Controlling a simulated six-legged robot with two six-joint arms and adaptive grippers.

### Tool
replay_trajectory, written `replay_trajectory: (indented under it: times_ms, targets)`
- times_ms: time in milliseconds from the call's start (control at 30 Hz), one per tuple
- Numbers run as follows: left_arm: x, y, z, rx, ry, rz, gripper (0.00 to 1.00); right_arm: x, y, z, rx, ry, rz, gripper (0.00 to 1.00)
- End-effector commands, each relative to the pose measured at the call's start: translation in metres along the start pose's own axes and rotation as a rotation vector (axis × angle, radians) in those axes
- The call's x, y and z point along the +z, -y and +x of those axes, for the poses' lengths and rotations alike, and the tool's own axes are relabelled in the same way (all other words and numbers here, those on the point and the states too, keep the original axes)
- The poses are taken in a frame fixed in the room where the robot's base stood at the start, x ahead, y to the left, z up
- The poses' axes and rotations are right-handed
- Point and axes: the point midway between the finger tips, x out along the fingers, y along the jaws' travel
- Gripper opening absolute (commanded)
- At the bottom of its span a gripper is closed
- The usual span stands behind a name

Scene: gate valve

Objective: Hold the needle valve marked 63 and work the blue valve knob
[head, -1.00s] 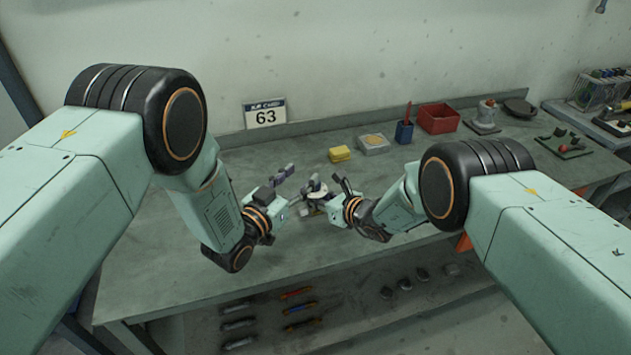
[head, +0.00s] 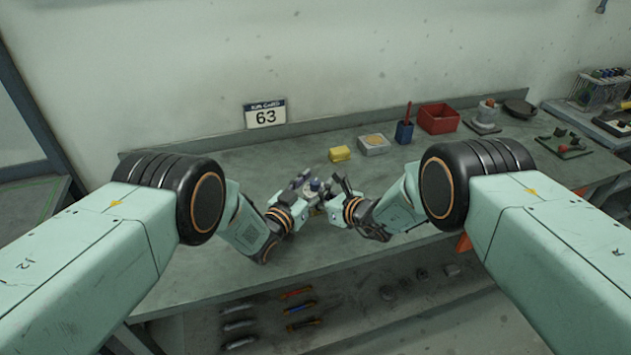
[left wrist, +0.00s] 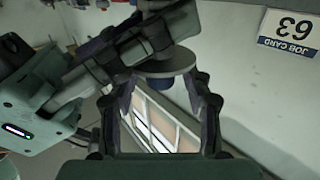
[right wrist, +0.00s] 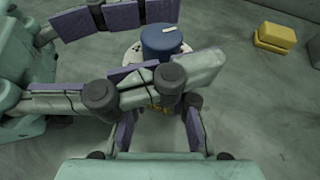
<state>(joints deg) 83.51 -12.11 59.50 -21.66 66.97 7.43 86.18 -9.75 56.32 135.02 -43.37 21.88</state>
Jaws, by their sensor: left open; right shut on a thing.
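The valve shows between my two grippers in the head view, its blue knob (head: 315,186) on top. In the right wrist view the blue knob (right wrist: 162,40) has a white mark and sits above a pale round plate. My left gripper (head: 303,182) is open, and its fingers reach in from the left on either side of the knob; contact is unclear. My right gripper (head: 338,188) is shut on the valve, whose body is mostly hidden by the fingers. A grey disc (left wrist: 165,64) shows between the left fingers. No number is readable on the valve.
A job card marked 63 (head: 265,115) is on the wall. A yellow block (head: 340,154), a grey box (head: 373,144), a blue cup (head: 404,132) and a red bin (head: 438,118) stand behind the valve. The bench (head: 190,290) is clear at its front left.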

Motion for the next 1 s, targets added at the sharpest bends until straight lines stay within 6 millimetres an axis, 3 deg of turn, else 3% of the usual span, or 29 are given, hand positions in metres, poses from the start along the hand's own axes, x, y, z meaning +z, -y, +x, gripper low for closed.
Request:
replay_trajectory:
  times_ms: [400, 1000]
  targets:
    - [0.0001, -0.0003, 0.0048, 0.0, 0.0, 0.0, 0.5, -0.0056, -0.0018, -0.0004, 0.001, -0.011, 0.002, 0.0]
    - [0.0, -0.0008, 0.0047, 0.002, 0.0, 0.0, 0.0, -0.0057, -0.0018, -0.0004, 0.001, -0.011, 0.002, 0.0]
